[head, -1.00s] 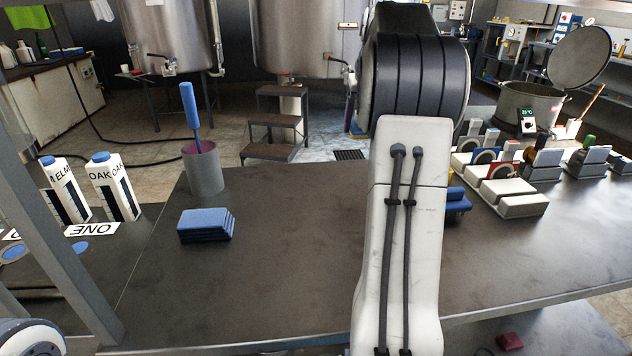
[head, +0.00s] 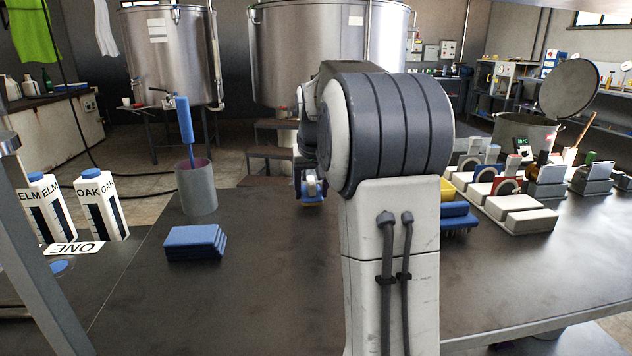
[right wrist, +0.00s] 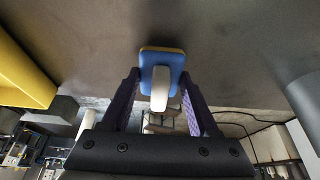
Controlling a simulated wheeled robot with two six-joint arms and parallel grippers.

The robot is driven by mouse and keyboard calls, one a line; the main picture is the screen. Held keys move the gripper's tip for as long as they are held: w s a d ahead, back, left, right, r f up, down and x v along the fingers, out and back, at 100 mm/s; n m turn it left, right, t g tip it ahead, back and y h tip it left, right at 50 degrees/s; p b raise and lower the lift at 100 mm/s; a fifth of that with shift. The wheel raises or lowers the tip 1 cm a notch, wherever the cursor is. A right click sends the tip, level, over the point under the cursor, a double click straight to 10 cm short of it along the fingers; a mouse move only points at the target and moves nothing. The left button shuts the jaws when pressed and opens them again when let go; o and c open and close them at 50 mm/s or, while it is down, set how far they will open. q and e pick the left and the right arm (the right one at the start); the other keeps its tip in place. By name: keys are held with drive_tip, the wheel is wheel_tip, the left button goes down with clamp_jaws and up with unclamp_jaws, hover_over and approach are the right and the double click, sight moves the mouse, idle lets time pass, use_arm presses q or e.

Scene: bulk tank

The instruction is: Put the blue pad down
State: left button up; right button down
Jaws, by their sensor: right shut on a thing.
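My right gripper (head: 312,183) is mostly hidden behind my own arm in the head view. In the right wrist view its two purple fingers (right wrist: 160,88) are shut on the pale handle of the blue pad (right wrist: 152,60). The pad has a thin tan edge and appears over the dark table; I cannot tell whether it touches. A bit of the pad (head: 312,198) shows in the head view. A stack of flat blue pads (head: 194,243) lies on the table to its left. My left gripper is not in view.
A grey cup (head: 197,190) holding a blue-handled tool stands behind the stack. White ELM and OAK cartons (head: 100,207) stand at far left. A yellow block (head: 447,190) and blue brush (head: 458,218) are right of my arm. The table's front middle is clear.

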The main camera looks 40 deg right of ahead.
drive_tip(key=shift+f, duration=0.1)
drive_tip(key=shift+f, duration=0.4)
drive_tip(key=shift+c, duration=0.7)
unclamp_jaws()
drive_tip(key=shift+r+b, duration=0.1)
drive_tip(key=shift+b, duration=0.35)
drive_tip(key=p+v, duration=0.4)
drive_tip(key=v, duration=0.6)
drive_tip(key=shift+w+a+r, duration=0.2)
drive_tip(key=shift+a+r, duration=0.15)
drive_tip(key=shift+r, duration=0.1)
